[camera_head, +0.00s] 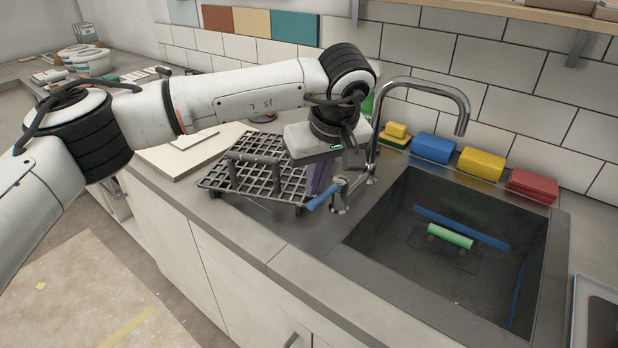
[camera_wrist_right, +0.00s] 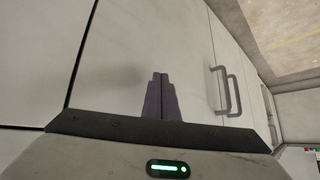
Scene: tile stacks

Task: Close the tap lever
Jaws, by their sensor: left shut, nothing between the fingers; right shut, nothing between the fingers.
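The tap (camera_head: 376,130) is a chrome gooseneck whose spout arches over the sink from the counter's left side. Its lever (camera_head: 322,198) has a blue grip and points left from a chrome base beside the sink. My left gripper (camera_head: 316,191) is shut and empty, with its purple fingers pointing down right by the lever's grip. I cannot tell whether they touch it. The gripper's body hides the counter behind it. My right gripper (camera_wrist_right: 160,76) is shut and empty in the right wrist view, in front of pale cabinet doors. It is away from the tap.
A black dish rack (camera_head: 232,183) stands left of the lever, close to my left gripper. The dark sink (camera_head: 385,235) holds a green roll (camera_head: 450,236). Blue (camera_head: 433,147), yellow (camera_head: 481,164) and red (camera_head: 532,185) blocks line the back edge. A cutting board (camera_head: 172,158) lies left.

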